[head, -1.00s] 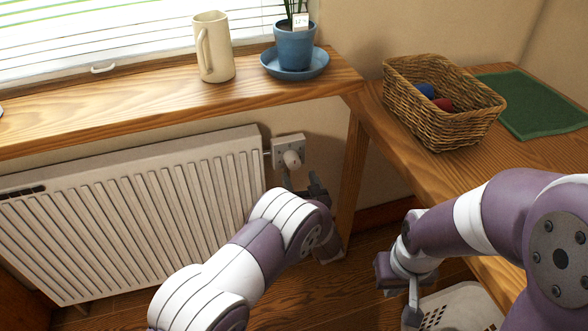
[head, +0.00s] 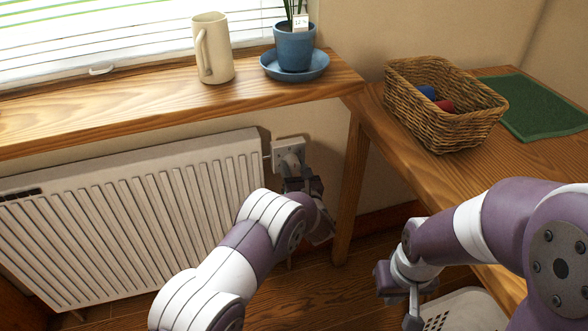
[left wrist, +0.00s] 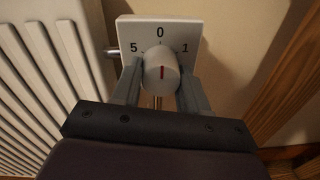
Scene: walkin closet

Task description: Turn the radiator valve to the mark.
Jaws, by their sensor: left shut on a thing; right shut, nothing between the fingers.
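The radiator valve is a round white knob (left wrist: 161,70) with a short red line, in front of a square white plate (left wrist: 160,27). The plate shows 0 at the top, 5 at the left and 1 at the right. The red line stands nearly upright, pointing towards the 0. In the head view the knob (head: 290,158) is at the right end of the white radiator (head: 130,215). My left gripper (left wrist: 160,82) is shut on the knob, one finger on each side. My right gripper (head: 388,283) is shut and empty, low beside the wooden table, partly hidden by its own arm.
A wooden sill (head: 130,110) above the radiator holds a cream jug (head: 214,50) and a blue plant pot (head: 294,48) on a saucer. A table leg (head: 350,190) stands close right of my left gripper. A wicker basket (head: 440,115) and green cloth (head: 540,105) lie on the table.

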